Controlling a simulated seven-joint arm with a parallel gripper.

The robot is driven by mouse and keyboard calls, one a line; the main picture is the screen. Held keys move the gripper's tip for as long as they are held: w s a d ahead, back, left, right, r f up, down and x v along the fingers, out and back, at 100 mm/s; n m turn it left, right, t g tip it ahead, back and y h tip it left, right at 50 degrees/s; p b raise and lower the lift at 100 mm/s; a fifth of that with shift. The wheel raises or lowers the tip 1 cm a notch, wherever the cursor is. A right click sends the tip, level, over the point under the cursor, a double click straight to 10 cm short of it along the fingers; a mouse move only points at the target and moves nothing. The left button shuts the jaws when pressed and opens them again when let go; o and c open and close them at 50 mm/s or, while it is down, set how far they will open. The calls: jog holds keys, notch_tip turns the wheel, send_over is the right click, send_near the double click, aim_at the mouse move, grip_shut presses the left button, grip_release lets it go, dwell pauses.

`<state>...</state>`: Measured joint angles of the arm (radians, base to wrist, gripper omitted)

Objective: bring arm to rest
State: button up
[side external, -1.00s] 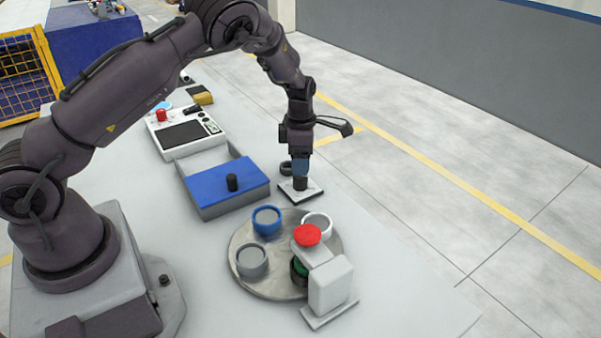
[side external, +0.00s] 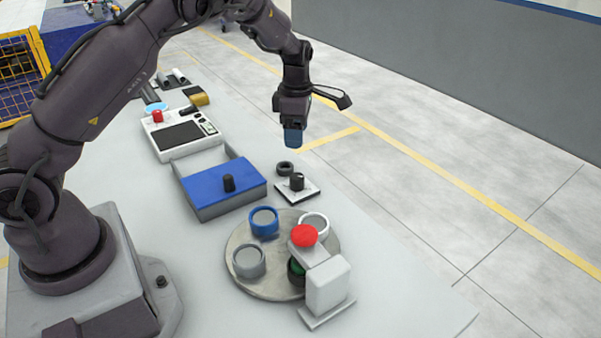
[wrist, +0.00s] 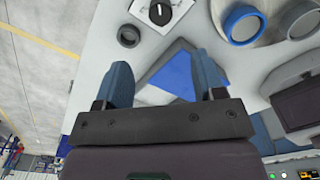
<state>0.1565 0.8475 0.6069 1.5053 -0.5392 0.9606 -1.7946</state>
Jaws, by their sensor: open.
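My gripper (side external: 293,138) hangs in the air above the table, fingers pointing down. In the wrist view my gripper (wrist: 166,78) shows two blue fingers spread apart with nothing held between them. Below it stands a black knob on a white square plate (side external: 309,193), which also shows at the top of the wrist view (wrist: 178,22). A black ring (side external: 285,169) lies on the table beside the plate.
A round metal tray (side external: 240,282) holds a blue ring (side external: 263,222), a grey ring (side external: 249,262) and a white ring (side external: 315,225). A red-topped post (side external: 303,235) stands there beside a white block (side external: 329,284). A blue-lidded box (side external: 215,190) and a white panel (side external: 180,135) stand further left.

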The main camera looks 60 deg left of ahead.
jog(key=s+d+r+m+t, duration=0.2)
jog(key=s+d+r+m, duration=0.2)
jog(key=s+r+m, duration=0.2)
jog(key=s+d+r+m+t, duration=0.1)
jog(key=s+d+r+m, duration=0.2)
jog(key=s+r+m, duration=0.4)
jog(key=s+d+r+m+t, duration=0.2)
jog(key=s+d+r+m, duration=0.2)
jog(key=s+m, duration=0.9)
notch_tip(320, 180, up, 3)
jog(key=shift+s+d+r+m+t, duration=0.1)
jog(key=shift+s+d+m+t, duration=0.15)
jog(key=shift+m, duration=0.45)
